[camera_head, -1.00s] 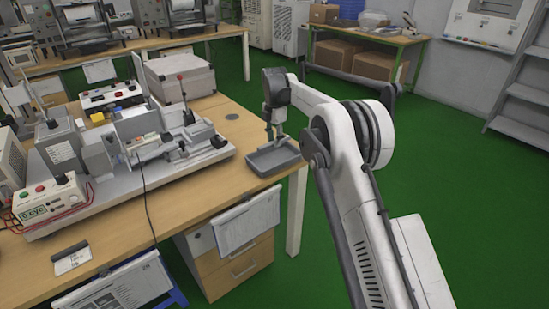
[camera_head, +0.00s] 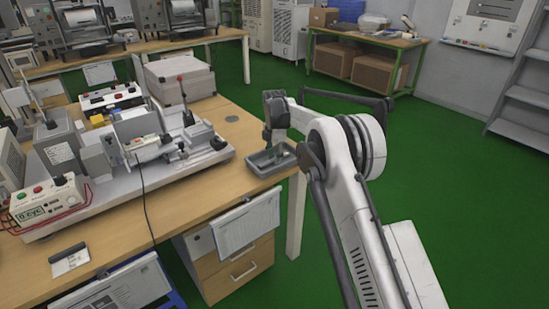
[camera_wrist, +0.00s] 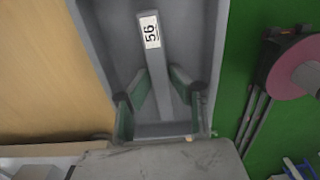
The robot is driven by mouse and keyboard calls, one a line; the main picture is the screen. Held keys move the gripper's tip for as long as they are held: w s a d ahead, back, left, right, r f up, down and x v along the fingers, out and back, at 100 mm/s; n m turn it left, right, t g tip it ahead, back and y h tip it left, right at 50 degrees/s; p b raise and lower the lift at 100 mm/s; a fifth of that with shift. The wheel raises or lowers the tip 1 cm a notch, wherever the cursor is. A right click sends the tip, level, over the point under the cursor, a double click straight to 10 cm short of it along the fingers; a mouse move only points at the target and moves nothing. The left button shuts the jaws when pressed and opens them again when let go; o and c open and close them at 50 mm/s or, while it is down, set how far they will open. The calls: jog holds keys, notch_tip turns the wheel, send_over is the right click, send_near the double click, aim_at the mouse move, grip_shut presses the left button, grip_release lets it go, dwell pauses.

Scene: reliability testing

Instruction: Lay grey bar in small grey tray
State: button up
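The small grey tray (camera_head: 259,172) sits on the front right corner of the wooden table, and its grey walls (camera_wrist: 217,45) fill the middle of the wrist view. The grey bar (camera_wrist: 166,95), with a white label reading 56, lies lengthwise inside the tray. Its small end also shows in the head view (camera_head: 285,153). My gripper (camera_wrist: 158,72) is low over the tray. Its two green-grey fingers stand on either side of the bar, apart, with gaps visible beside it. In the head view, my gripper (camera_head: 268,145) hides part of the tray.
A test rig (camera_head: 155,160) on a grey base stands on the table left of the tray. A grey case (camera_head: 180,78) is behind it. The table edge and green floor (camera_head: 470,200) lie right of the tray. A clipboard (camera_head: 245,222) hangs below the front edge.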

jog(key=o, duration=0.3)
jog(key=shift+o, duration=0.2)
jog(key=shift+r, duration=0.15)
